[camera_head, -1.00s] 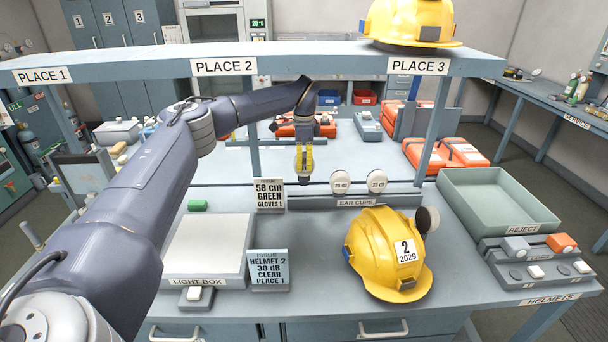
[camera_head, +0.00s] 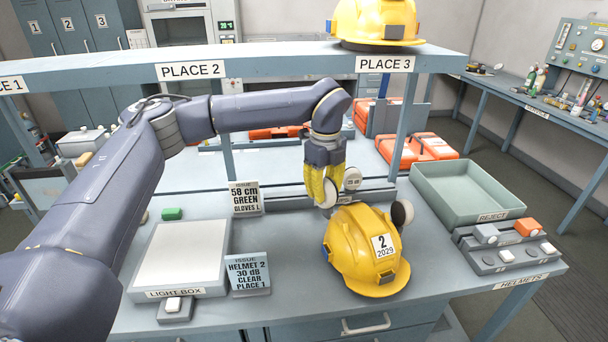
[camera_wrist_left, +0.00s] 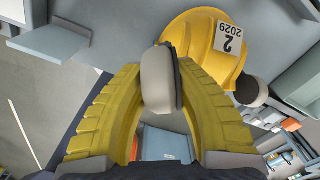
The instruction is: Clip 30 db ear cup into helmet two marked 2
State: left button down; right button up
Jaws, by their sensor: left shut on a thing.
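A yellow helmet (camera_head: 368,252) marked 2 and 2029 stands on the bench. It also shows in the left wrist view (camera_wrist_left: 203,47). An ear cup (camera_head: 402,213) with a dark rim is on the helmet's right side. My left gripper (camera_head: 323,193) is shut on a pale ear cup (camera_wrist_left: 159,80), held beside the helmet's upper left, above the bench. In the head view the fingers partly hide this cup. Whether it touches the helmet, I cannot tell. Another ear cup (camera_head: 352,179) sits on the ear cup rack behind. My right gripper is not in view.
An issue sign (camera_head: 249,274) reads helmet 2, 30 dB, clear, place 1. The light box (camera_head: 180,258) is at left, the reject tray (camera_head: 470,206) at right. A shelf (camera_head: 270,71) with another yellow helmet (camera_head: 378,22) spans above. Bench between sign and helmet is clear.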

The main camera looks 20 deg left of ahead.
pick_arm(q)
jog(key=s+m, duration=0.1)
jog(key=s+d+m, duration=0.2)
jog(key=s+m, duration=0.1)
jog(key=shift+a+f, duration=0.1)
jog(key=shift+f, duration=0.1)
dwell(0.5)
jog(key=shift+f, duration=2.75)
jog(key=shift+f, duration=2.1)
jog(key=c, duration=1.1)
grip_release()
jog(key=shift+o, duration=0.2)
notch_tip(320, 180, up, 12)
